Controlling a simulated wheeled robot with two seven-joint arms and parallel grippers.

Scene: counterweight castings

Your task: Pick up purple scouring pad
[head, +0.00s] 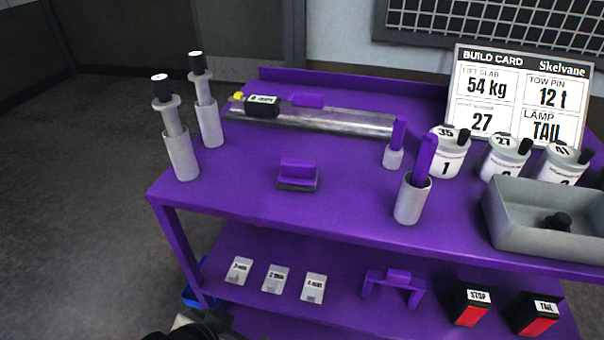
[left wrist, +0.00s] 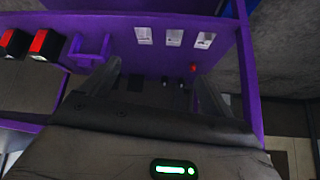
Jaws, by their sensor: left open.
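The purple scouring pad (head: 298,174), a purple block-shaped grip on a dark base, lies on the purple bench top (head: 255,205), left of the middle in the head view. I cannot make it out in the left wrist view. My left gripper (left wrist: 155,88) is open and empty in the left wrist view, its two fingers spread wide. It faces the lower shelf and is apart from the pad. My right gripper is in neither view.
Two grey cylinders with black-topped rods (head: 182,155) (head: 209,122) stand left of the pad. A metal bar (head: 340,121) lies behind it. A grey cup (head: 409,203), white canisters (head: 447,160) and a grey tray (head: 535,235) stand right. Bare bench surrounds the pad.

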